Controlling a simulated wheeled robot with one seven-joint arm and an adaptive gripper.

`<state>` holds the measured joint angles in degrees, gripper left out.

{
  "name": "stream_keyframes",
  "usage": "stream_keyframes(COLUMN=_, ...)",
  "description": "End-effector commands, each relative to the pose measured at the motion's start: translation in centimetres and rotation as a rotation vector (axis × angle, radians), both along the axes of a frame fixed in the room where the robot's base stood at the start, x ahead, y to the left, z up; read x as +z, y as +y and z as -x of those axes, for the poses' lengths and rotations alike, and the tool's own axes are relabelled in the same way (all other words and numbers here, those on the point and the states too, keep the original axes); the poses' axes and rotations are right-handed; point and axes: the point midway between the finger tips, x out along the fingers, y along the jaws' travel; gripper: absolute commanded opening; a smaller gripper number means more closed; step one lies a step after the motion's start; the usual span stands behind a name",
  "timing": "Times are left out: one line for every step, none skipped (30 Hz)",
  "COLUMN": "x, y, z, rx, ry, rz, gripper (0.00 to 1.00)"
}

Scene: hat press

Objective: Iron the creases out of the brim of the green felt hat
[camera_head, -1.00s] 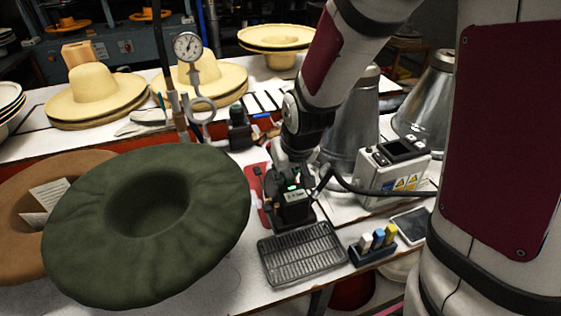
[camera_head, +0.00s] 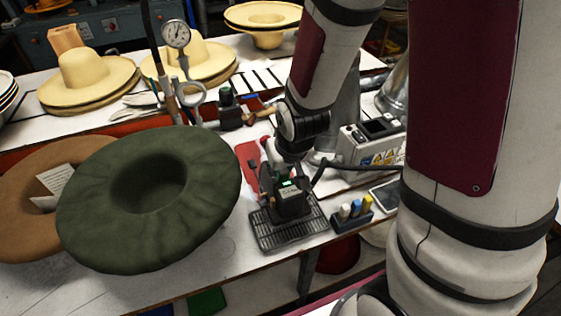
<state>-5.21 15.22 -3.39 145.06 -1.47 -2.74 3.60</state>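The green felt hat (camera_head: 205,222) lies brim up at the left, with shallow waves and creases around its wide brim. Its left edge overlaps a brown hat (camera_head: 22,215). My gripper (camera_head: 290,190) is at the end of the arm, right of the green hat and apart from it, over the back of a grey ribbed metal rest (camera_head: 268,238). A black unit with a small green-lit panel is there; I cannot tell where gripper ends and iron begins. The fingertips are hidden.
A white control box (camera_head: 368,150) with a dark cable stands right of the gripper. A small bottle rack (camera_head: 350,218) and a tablet (camera_head: 386,196) are nearby. A dial gauge on a stand (camera_head: 176,35) rises behind the green hat. Straw hats (camera_head: 95,78) line the back.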

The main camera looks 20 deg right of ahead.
Motion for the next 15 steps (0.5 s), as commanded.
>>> stream_keyframes(x=0.3, y=0.0, z=0.1, rx=0.000, ry=-0.005, rz=0.000, gripper=0.00)
stream_keyframes(x=0.3, y=0.0, z=0.2, rx=0.000, ry=-0.005, rz=0.000, gripper=0.00)
stream_keyframes(x=0.3, y=0.0, z=0.2, rx=0.000, ry=-0.006, rz=0.000, gripper=0.00)
stream_keyframes(x=0.3, y=0.0, z=0.2, rx=0.000, ry=-0.006, rz=0.000, gripper=0.00)
stream_keyframes(x=0.4, y=0.0, z=0.3, rx=0.000, ry=-0.007, rz=0.000, gripper=0.00)
stream_keyframes(x=0.5, y=0.0, z=0.3, rx=0.000, ry=-0.007, rz=0.000, gripper=0.00)
stream_keyframes(x=0.6, y=0.0, z=0.3, rx=0.000, ry=-0.008, rz=0.000, gripper=0.00)
stream_keyframes(x=0.8, y=0.0, z=0.4, rx=0.000, ry=-0.008, rz=0.000, gripper=0.00)
stream_keyframes(x=1.1, y=0.0, z=0.4, rx=0.000, ry=-0.009, rz=-0.001, gripper=0.00)
stream_keyframes(x=1.3, y=0.0, z=0.4, rx=0.000, ry=-0.009, rz=-0.001, gripper=0.00)
stream_keyframes(x=1.5, y=0.0, z=0.4, rx=0.000, ry=-0.009, rz=-0.001, gripper=0.00)
stream_keyframes(x=1.8, y=0.0, z=0.4, rx=0.000, ry=-0.008, rz=-0.001, gripper=0.00)
stream_keyframes(x=2.0, y=0.0, z=0.4, rx=0.000, ry=-0.008, rz=-0.001, gripper=0.00)
stream_keyframes(x=2.2, y=0.0, z=0.4, rx=0.000, ry=-0.008, rz=-0.001, gripper=0.00)
stream_keyframes(x=2.5, y=0.0, z=0.4, rx=0.000, ry=-0.008, rz=-0.001, gripper=0.00)
